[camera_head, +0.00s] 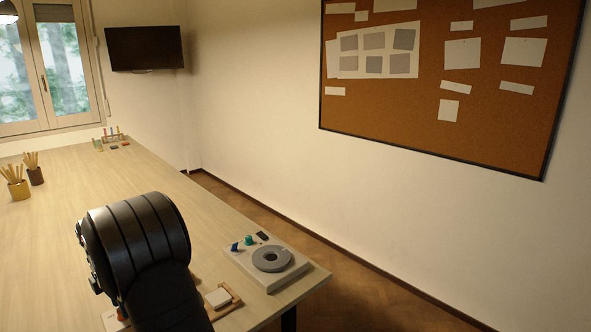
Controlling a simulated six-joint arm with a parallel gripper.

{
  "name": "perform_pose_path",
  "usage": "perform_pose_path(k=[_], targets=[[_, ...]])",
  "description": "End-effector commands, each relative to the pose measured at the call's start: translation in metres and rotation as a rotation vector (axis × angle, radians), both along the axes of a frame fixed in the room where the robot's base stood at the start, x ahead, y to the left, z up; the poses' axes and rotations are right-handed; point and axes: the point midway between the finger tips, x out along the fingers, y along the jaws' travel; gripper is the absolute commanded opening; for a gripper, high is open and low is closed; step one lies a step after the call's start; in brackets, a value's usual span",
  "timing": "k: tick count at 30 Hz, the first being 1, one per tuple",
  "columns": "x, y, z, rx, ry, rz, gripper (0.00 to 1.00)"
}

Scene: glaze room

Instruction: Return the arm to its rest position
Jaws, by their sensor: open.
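My black arm (140,240) rises over the near part of the pale wooden table (110,180), with a thick ribbed link toward the camera. My gripper cannot be made out; the arm hides whatever is behind and below it. Nothing is seen held.
A white device with a grey disc (271,258) sits near the table's right corner, small blue and teal items beside it. A wooden tray with a white block (219,297) is right of my arm. Two stick-filled pots (17,187) stand left. The table's middle is clear.

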Motion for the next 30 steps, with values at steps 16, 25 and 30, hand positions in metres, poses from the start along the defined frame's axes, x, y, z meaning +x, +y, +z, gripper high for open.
perform_pose_path(k=[16,25,30], targets=[[0.000,0.000,-0.009,0.000,0.000,-0.002,0.45],[0.001,0.001,0.027,0.003,-0.002,0.000,0.45],[0.002,0.002,0.061,0.004,-0.004,0.000,0.45]])
